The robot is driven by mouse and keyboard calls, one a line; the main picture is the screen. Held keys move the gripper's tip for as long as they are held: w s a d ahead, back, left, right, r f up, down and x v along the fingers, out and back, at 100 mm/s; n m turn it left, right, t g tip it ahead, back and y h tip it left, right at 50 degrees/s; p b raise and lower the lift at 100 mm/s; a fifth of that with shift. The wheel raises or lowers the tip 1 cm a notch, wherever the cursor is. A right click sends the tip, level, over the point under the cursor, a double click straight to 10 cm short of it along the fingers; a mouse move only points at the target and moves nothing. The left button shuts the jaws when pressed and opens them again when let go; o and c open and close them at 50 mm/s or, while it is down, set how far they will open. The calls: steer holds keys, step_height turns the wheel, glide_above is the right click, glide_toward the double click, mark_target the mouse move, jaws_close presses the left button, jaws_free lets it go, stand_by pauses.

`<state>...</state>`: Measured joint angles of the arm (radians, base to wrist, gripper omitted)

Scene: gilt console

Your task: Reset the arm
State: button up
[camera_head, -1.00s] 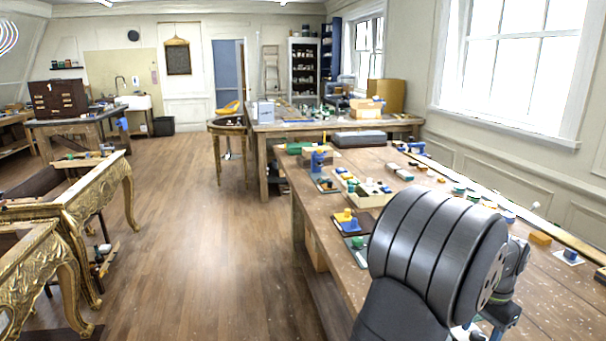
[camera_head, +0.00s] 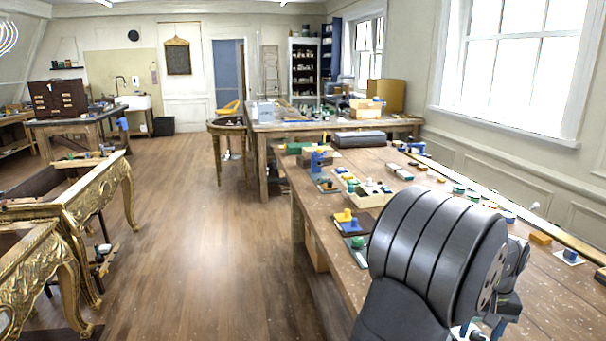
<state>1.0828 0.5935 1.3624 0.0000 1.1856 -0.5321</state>
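My arm fills the lower right of the head view, its large dark grey ribbed joint in front of the long wooden workbench (camera_head: 400,170). A smaller dark link shows behind it at the right. My gripper cannot be made out; the arm's far end is hidden behind the big joint or lies out of the picture. Part of the bench top is hidden behind the arm.
Small coloured blocks and pots, a compartment tray (camera_head: 366,199) and a yellow block (camera_head: 540,238) lie on the bench. Gilt console tables (camera_head: 75,205) stand at the left. The wooden floor (camera_head: 190,250) between is clear. A window wall borders the bench's right.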

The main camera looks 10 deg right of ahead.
steer(key=n, duration=0.5)
stand_by(0.4)
steer(key=o, duration=1.1)
steer(key=shift+c, duration=0.2)
steer(key=w+d+r+m, duration=0.3)
steer(key=w+r+m, duration=0.3)
steer(key=r+m, duration=0.2)
steer(key=w+d+r+m, duration=0.3)
steer(key=w+r+m, duration=0.4)
steer(key=r+m, duration=0.1)
steer(key=shift+m, duration=0.3)
step_height(320, 180, down, 10)
steer(key=shift+r, duration=0.25)
step_height(320, 180, up, 10)
